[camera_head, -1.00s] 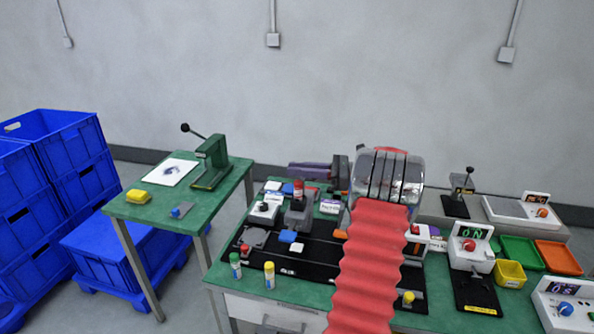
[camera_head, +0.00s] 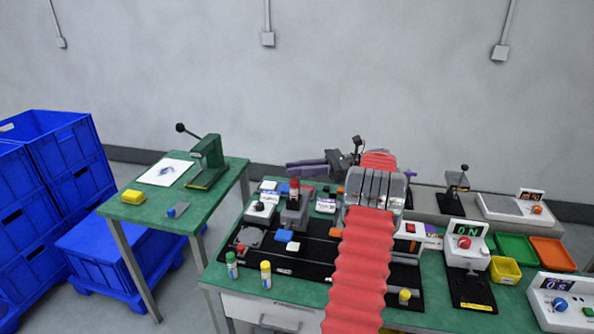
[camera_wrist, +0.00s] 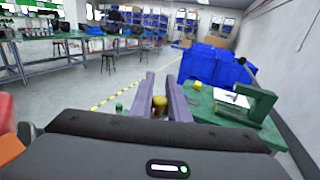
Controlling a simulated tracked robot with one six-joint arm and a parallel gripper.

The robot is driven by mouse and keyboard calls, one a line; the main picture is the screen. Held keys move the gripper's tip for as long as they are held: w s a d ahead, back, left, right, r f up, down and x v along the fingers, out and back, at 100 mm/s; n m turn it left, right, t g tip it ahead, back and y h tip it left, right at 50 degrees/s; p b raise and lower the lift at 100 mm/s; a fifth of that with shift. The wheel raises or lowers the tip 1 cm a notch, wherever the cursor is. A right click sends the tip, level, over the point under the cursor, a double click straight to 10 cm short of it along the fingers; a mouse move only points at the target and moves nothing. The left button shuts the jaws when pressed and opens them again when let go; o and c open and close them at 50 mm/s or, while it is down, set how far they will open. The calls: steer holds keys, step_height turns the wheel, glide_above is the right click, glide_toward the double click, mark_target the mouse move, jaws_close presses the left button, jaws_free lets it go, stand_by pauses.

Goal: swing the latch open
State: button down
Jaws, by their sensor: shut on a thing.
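My gripper (camera_head: 303,167) is at the back of the bench in the head view, its purple fingers pointing left. In the wrist view my gripper (camera_wrist: 162,100) has its two fingers close around a dull yellow-brown knob (camera_wrist: 159,108). It is shut on that knob. The knob cannot be made out in the head view, and I cannot tell whether it belongs to the latch. A grey fixture (camera_head: 296,216) with a red-topped upright part (camera_head: 294,190) stands below and in front of the fingers. No latch can be clearly identified.
A green-capped bottle (camera_head: 231,265) and a yellow-capped bottle (camera_head: 266,274) stand at the bench's front edge. Several small devices crowd the black mat. A side table with a green press (camera_head: 208,160) stands left, beside blue crates (camera_head: 62,150). My red-sleeved arm hides part of the bench.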

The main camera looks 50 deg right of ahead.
steer(key=c, duration=1.7)
jaws_free()
steer(key=shift+c, duration=0.2)
steer(key=shift+r, duration=0.1)
